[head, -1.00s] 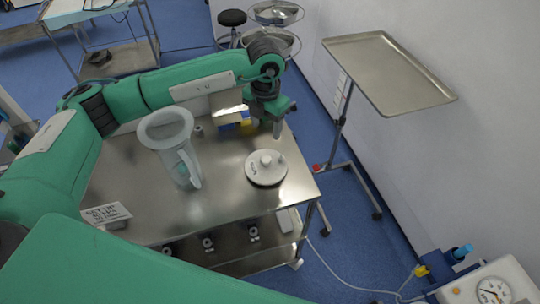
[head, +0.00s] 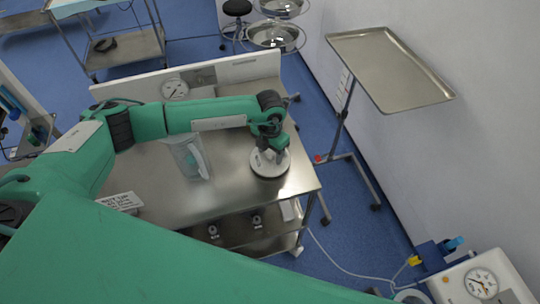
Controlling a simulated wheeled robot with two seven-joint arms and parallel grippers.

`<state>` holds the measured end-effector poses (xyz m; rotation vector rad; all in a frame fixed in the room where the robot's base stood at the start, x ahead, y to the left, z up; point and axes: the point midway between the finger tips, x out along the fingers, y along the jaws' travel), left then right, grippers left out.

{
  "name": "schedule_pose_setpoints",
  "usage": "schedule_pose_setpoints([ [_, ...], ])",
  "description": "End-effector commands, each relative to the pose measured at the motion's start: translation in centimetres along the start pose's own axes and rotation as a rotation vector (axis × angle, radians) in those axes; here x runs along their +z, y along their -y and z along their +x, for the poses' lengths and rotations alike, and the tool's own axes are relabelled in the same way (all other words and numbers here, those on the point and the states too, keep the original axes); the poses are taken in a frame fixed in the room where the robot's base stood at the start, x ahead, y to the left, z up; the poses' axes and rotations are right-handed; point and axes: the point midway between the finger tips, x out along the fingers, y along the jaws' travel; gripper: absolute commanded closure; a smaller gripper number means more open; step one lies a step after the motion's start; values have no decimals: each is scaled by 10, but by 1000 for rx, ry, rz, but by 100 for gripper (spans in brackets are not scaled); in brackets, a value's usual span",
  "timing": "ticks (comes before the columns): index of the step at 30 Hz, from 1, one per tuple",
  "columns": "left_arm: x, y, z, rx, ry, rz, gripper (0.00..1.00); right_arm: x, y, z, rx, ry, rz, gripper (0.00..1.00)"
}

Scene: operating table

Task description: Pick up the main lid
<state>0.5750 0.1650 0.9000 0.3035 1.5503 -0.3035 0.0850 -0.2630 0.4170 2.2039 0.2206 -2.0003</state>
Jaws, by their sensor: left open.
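The main lid (head: 270,170) is a round white disc lying on the steel table (head: 225,200), near its right end. Its knob is hidden behind my left gripper (head: 265,157), which is directly over the middle of the lid, pointing down. The left jaws are open; the fingertips are small and partly hidden, so I cannot tell whether they touch the knob. A clear jug (head: 190,160) stands on the table to the left of the lid, its top partly covered by my left arm. My right gripper is not in view.
A small white sign (head: 120,201) lies at the table's front left. A round dial (head: 174,88) stands at the back. A steel tray on a stand (head: 390,70) is to the right. The table front between jug and lid is clear.

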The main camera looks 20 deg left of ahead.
Motion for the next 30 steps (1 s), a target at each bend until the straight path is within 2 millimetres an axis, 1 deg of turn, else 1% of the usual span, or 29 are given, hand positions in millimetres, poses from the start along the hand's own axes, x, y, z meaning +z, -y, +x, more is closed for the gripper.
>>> schedule_pose_setpoints([
  [3,0,0,3,0,1,0,44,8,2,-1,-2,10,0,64],
  [7,0,0,3,0,1,0,44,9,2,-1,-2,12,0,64],
  [8,0,0,3,0,1,0,46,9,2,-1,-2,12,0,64],
  [9,0,0,3,0,1,0,54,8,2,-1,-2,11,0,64],
  [14,0,0,3,0,1,0,85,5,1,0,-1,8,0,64],
  [15,0,0,3,0,1,0,93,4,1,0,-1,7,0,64],
  [16,0,0,3,0,1,0,95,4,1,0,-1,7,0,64],
  [25,1,0,0,0,2,0,95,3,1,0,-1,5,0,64],
  [28,1,-1,-5,0,2,0,95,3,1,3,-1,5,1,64],
  [30,1,-1,-13,0,3,0,95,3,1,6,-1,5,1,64],
])
